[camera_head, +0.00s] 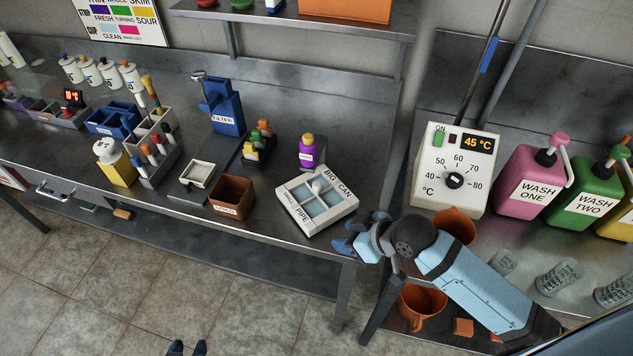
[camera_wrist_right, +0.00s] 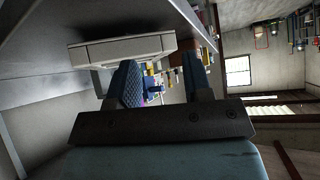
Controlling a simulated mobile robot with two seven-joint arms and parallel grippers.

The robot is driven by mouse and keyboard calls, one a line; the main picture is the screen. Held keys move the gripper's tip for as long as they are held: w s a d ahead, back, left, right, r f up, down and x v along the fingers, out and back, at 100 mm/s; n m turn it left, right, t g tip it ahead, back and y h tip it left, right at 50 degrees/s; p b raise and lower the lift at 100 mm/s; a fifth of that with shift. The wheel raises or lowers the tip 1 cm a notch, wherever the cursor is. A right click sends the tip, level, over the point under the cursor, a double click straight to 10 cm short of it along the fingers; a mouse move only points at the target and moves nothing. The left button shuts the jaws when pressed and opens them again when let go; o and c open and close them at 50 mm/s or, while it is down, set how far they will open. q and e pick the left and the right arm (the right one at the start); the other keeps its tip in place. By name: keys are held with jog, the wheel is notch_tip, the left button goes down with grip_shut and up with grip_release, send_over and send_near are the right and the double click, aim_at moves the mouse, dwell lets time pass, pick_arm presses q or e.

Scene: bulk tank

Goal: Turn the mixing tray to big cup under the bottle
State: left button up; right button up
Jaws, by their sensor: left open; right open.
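The mixing tray (camera_head: 350,199) is a white square block with pale blue compartments and a small knob in its middle. "BIG CAN" reads on its upper right side and "PIPE" on its lower side; another label on the left is too small to read. A purple bottle (camera_head: 307,155) with a yellow cap stands just behind the tray. My right gripper (camera_head: 352,238) is open and empty by the tray's lower right corner, at the bench edge. The tray also shows beyond its fingers in the right wrist view (camera_wrist_right: 120,50). My left gripper (camera_head: 187,349) is open at the bottom edge, far from the tray.
A brown box (camera_head: 232,197) and a small scale-like dish (camera_head: 197,174) stand left of the tray. A blue filter holder (camera_head: 224,108) is behind. A white temperature box (camera_head: 455,165) and an orange cup (camera_head: 454,225) stand right, across a gap between benches.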

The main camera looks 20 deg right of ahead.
aim_at(317, 187)
jog(key=w+d+r+n+g+y+p, duration=0.1)
jog(key=w+d+r+n+g+p, duration=0.15)
jog(key=w+d+r, duration=0.5)
jog(key=shift+n+t, duration=0.35)
jog(key=shift+n, duration=0.1)
jog(key=x, duration=0.4)
jog(key=w+a+r+x, duration=0.1)
jog(key=x, duration=0.4)
jog(key=r+x, duration=0.1)
jog(key=x, duration=0.4)
jog(key=shift+w+a, duration=0.25)
jog(key=shift+a, duration=0.2)
grip_shut()
